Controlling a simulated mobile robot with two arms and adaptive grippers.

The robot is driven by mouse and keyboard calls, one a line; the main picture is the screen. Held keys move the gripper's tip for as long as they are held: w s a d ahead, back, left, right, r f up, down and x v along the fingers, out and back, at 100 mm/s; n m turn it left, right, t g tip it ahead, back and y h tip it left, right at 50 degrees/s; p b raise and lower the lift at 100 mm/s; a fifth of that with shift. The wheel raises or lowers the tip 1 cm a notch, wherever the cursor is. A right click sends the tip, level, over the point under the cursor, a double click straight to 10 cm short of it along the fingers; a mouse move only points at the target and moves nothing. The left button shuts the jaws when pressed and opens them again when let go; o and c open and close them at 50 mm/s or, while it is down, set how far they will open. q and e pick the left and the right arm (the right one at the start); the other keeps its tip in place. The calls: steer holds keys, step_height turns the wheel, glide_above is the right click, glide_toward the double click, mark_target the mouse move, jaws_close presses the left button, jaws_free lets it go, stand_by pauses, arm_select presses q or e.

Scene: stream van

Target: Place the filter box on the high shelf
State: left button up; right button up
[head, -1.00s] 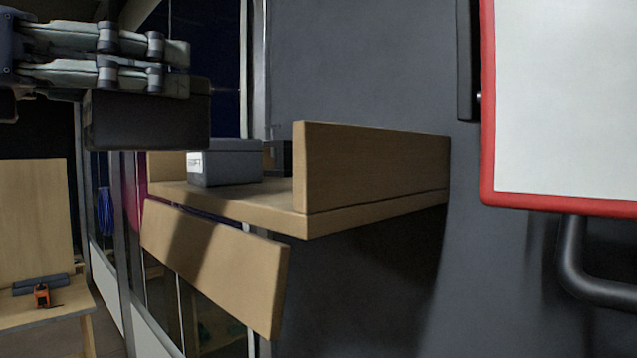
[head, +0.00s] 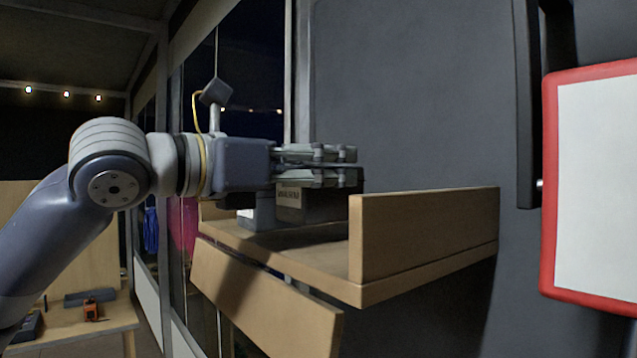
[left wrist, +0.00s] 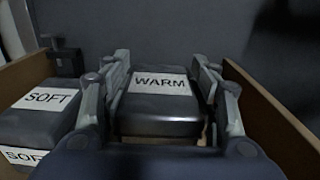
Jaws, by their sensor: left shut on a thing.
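The filter box (head: 316,205) is dark with a white label, which reads WARM in the left wrist view (left wrist: 160,84). My left gripper (head: 345,167) is shut on this box, with one finger on each side of it. My right gripper is not in view.
A raised wooden board (head: 425,240) edges the shelf's right end. A slanted wooden panel (head: 262,300) hangs below the shelf. A red-framed whiteboard (head: 600,180) is on the right wall. A low bench holds an orange tape measure (head: 91,310).

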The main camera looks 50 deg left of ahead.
arm_select(q)
steer(key=shift+s+f, duration=0.1)
steer(key=shift+f, duration=0.6)
steer(key=shift+w+f+b, duration=0.2)
steer(key=shift+f+b, duration=0.15)
steer(key=shift+f, duration=0.15)
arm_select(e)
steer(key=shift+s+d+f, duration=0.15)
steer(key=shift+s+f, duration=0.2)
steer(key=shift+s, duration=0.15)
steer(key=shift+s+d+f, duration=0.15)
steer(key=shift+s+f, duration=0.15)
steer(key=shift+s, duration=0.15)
arm_select(q)
steer(key=shift+s+f, duration=0.1)
steer(key=shift+f, duration=0.05)
steer(key=o, duration=1.2)
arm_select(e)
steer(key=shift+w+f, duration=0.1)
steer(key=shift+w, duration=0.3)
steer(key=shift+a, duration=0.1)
